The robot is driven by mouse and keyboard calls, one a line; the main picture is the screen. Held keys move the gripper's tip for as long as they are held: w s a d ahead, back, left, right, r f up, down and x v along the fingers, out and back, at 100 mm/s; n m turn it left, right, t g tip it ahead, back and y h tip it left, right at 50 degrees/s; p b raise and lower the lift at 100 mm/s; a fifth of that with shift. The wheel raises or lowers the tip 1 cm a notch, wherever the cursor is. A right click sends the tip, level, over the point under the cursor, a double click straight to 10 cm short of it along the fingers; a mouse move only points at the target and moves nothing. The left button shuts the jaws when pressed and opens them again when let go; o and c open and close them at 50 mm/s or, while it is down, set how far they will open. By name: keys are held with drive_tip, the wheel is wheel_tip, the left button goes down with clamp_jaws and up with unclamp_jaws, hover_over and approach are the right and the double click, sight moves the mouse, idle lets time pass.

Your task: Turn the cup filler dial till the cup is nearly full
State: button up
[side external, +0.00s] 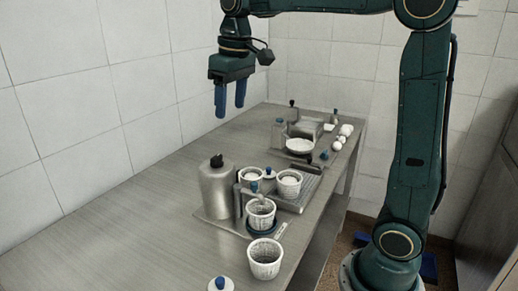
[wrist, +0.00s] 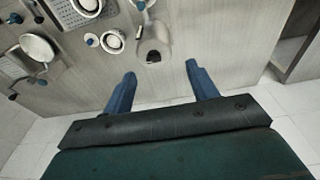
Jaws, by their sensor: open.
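The cup filler is a grey metal canister (side external: 217,190) with a black knob (side external: 216,160) on top and a bent spout (side external: 239,204) on its right. A small blue knob (side external: 254,187) shows by the spout; I cannot tell which knob is the dial. A white woven-looking cup (side external: 261,218) stands under the spout on a dark round base; its fill level is unclear. My gripper (side external: 230,109) is open and empty, pointing down, high above and behind the canister. In the wrist view the canister (wrist: 153,42) lies just beyond my open fingers (wrist: 160,70).
Another white perforated cup (side external: 265,262) stands in front of the filler. Two more cups (side external: 289,184) stand behind it near a grilled tray. A pan (side external: 299,146), bottle and white round items lie at the far end. The counter's left side is clear, beside a tiled wall.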

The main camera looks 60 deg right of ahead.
drive_tip(key=g, duration=0.2)
hover_over(216, 157)
wheel_tip(216, 157, down, 2)
drive_tip(key=shift+d+f, duration=0.1)
drive_tip(key=shift+f, duration=0.1)
drive_tip(key=shift+f, duration=0.1)
drive_tip(key=shift+f, duration=6.8)
drive_tip(key=c, duration=1)
drive_tip(key=shift+m, duration=0.4)
